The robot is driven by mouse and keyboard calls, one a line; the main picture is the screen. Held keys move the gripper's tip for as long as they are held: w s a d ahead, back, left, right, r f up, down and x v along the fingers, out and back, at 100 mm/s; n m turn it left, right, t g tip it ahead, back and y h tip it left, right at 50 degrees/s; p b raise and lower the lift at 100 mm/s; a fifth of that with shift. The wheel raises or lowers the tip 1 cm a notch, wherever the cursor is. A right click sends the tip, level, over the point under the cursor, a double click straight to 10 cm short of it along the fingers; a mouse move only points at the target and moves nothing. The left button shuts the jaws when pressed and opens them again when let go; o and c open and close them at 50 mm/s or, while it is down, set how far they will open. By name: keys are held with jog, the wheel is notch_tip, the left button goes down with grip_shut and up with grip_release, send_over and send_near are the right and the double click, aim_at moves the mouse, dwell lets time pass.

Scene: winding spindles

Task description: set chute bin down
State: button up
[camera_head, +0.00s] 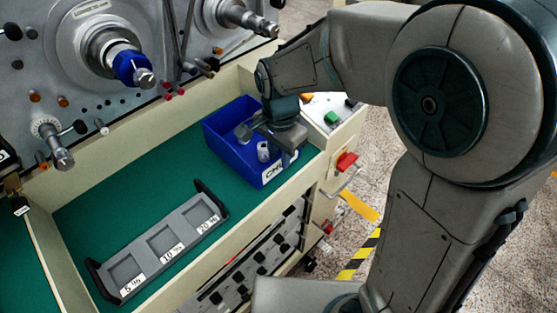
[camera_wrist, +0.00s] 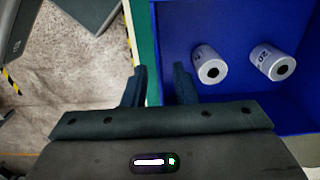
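The blue chute bin (camera_head: 228,156) appears to rest on the green work surface (camera_head: 150,172), at its right end. A white label reading "CH", partly hidden, is on its front. The bin fills the upper right of the wrist view (camera_wrist: 230,22) and holds two white cylinders (camera_wrist: 210,68) (camera_wrist: 273,62) lying inside. My gripper (camera_wrist: 159,82) is at one side wall of the bin. One finger is outside and the other inside, with visible gaps between the fingers and the wall. In the head view my gripper (camera_head: 286,158) hides part of the bin's front right.
A grey tray (camera_head: 160,247) with three labelled square recesses lies to the left on the green surface. Pale wooden edges border the surface. A grey panel with spindles (camera_head: 110,50) stands behind. A panel with a green button (camera_head: 331,118) is right of the bin.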

notch_tip(320, 180, up, 9)
jog(key=shift+f, duration=0.1)
jog(key=s+d+f+n+t, duration=0.1)
jog(key=s+d+n, duration=0.3)
jog(key=d, duration=0.5)
jog(key=s+d+f+n+t, duration=0.1)
jog(key=s+d+n, duration=0.3)
jog(key=d, duration=0.5)
jog(key=shift+s+f+t, duration=0.25)
jog(key=shift+s+t, duration=0.25)
jog(key=shift+s, duration=0.75)
